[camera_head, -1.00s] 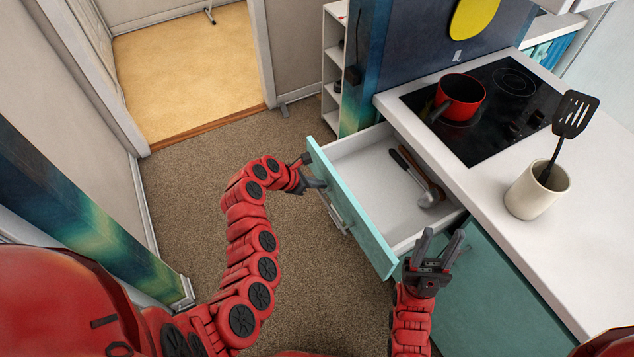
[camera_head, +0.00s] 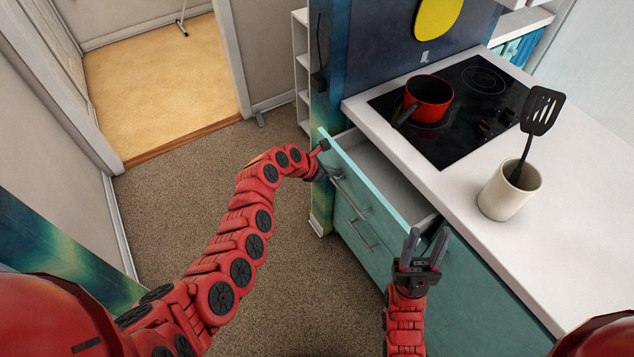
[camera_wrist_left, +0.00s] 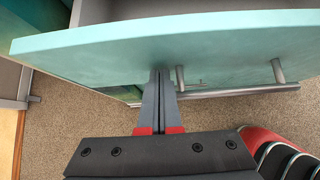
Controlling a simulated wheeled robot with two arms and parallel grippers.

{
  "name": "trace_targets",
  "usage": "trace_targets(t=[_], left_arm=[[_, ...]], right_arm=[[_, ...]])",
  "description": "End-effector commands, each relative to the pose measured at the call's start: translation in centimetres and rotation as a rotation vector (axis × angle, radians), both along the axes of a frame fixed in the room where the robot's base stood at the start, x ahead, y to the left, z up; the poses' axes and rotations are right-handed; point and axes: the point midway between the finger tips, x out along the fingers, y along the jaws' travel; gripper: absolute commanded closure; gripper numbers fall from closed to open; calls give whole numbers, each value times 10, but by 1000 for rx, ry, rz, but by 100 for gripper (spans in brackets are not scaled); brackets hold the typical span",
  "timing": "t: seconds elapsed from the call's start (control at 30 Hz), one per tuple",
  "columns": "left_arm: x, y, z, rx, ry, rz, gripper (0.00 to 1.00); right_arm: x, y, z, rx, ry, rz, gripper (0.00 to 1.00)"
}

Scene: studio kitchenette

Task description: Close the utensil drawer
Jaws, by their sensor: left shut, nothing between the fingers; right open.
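The utensil drawer (camera_head: 365,181) has a teal front with a bar handle and stands partly open under the counter. A strip of its pale inside shows behind the front; no utensils are visible in it. My left gripper (camera_head: 322,162) is at the far left end of the drawer front, on its outer side. In the left wrist view the shut, empty fingers (camera_wrist_left: 160,85) reach up to the front panel (camera_wrist_left: 180,45), with the handle (camera_wrist_left: 240,88) to their right. They seem to touch the panel. My right gripper (camera_head: 424,250) is open and empty near the drawer's near end.
The white counter (camera_head: 455,190) carries a black cooktop (camera_head: 470,110) with a red pot (camera_head: 430,97), and a cream crock (camera_head: 509,190) holding a black slotted spatula (camera_head: 538,115). More teal cabinet fronts lie below. Open carpet (camera_head: 190,190) lies to the left.

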Motion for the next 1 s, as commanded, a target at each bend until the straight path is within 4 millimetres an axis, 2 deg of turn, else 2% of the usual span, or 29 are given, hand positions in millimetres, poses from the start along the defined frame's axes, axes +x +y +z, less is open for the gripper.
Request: trace_targets(t=[0.03,0.3,0.5,0.7,1.0], left_arm=[[6,-8,-5,6,-3,-7,100],[31,-43,-6,6,-2,-6,100],[44,-61,-4,3,-2,-2,100],[50,-71,-2,1,1,-1,100],[53,-74,1,-3,-2,0,100]], right_arm=[[0,0,-11,0,0,0,54],[0,0,-44,0,0,0,54],[0,0,-62,0,0,0,54],[0,0,-70,0,0,0,54],[0,0,-71,0,0,0,54]])
